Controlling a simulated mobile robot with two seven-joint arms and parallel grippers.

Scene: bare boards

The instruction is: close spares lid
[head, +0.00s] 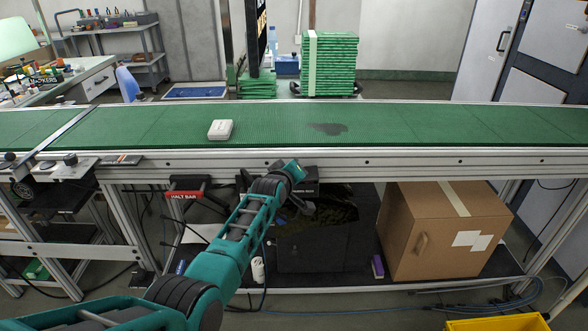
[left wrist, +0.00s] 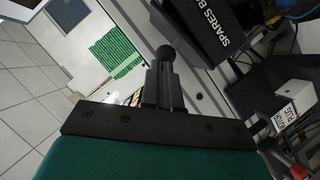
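The black spares bin (head: 315,250) stands on the shelf under the conveyor, its top open and its inside dark. A dark panel with small white lettering (head: 306,190) stands at its back edge, seemingly the raised lid. In the left wrist view a black panel reads "SPARES B" (left wrist: 207,30), cut off by the frame. My left gripper (head: 300,197) is above the bin near that panel. In the left wrist view its fingers (left wrist: 165,68) are together, with a dark round tip or knob at their end; I cannot tell whether they hold it. My right gripper is not in view.
The conveyor (head: 440,125) runs just above and behind the bin, carrying a small white box (head: 220,130). A cardboard box (head: 445,232) stands right of the bin. A red halt bar (head: 187,194) hangs at left. A yellow crate (head: 500,323) is at front right.

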